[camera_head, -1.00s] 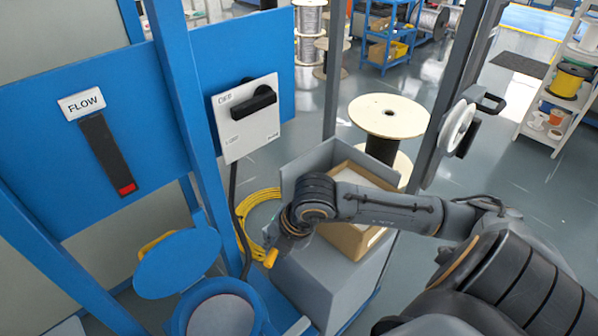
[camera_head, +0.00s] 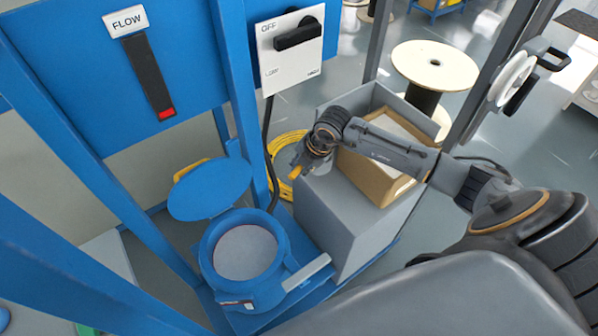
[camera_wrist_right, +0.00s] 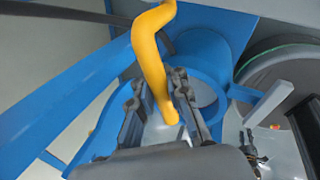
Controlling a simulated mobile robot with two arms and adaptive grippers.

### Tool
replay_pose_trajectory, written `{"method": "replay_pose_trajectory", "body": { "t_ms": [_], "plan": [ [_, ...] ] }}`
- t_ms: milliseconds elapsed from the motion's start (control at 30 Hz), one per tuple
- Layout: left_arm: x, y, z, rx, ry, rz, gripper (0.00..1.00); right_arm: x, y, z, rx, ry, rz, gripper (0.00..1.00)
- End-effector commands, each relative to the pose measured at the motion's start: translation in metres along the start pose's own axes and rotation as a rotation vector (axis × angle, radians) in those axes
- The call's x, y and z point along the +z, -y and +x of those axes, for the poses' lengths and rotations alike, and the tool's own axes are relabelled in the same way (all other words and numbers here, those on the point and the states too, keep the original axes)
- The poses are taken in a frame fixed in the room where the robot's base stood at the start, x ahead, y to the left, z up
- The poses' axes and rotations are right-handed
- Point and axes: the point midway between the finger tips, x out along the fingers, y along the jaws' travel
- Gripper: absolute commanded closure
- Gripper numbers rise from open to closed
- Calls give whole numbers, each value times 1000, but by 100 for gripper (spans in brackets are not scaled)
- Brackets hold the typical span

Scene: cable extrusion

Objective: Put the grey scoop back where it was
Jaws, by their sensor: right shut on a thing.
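My right gripper (camera_head: 306,164) is at the end of the arm that comes in from the right. It is above the yellow cable coil, right of the blue hopper. In the right wrist view its two dark fingers (camera_wrist_right: 158,105) are shut on a curved yellow handle (camera_wrist_right: 148,45). A yellow end (camera_head: 295,173) of the held thing shows in the head view. No grey scoop bowl can be made out, so I cannot tell whether this is the scoop's handle. The blue hopper (camera_head: 213,240) is open, with its round lid (camera_head: 210,190) raised. My left gripper is not in view.
A yellow cable coil (camera_head: 284,150) lies behind. Blue posts (camera_head: 237,80) and the panel with the switch box (camera_head: 290,65) stand close behind the hopper. A wooden spool (camera_head: 434,65) stands farther back.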

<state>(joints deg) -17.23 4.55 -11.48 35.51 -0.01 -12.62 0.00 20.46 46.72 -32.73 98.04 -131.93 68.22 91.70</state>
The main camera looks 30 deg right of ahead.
Motion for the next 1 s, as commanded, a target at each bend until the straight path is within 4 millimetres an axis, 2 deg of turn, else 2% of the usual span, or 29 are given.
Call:
{"method": "replay_pose_trajectory", "body": {
  "t_ms": [167,400,767,800,900,1000],
  "plan": [
    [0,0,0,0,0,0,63,6,-2,13,-1,0,1,100],
    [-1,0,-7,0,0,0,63,5,10,39,0,1,-1,100],
    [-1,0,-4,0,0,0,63,5,12,44,0,1,-1,100],
    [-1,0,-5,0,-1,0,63,5,12,43,-1,0,-1,82],
    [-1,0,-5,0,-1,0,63,5,12,43,-1,0,-1,62],
    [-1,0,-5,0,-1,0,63,5,12,42,-1,0,-1,62]
  ]
}}
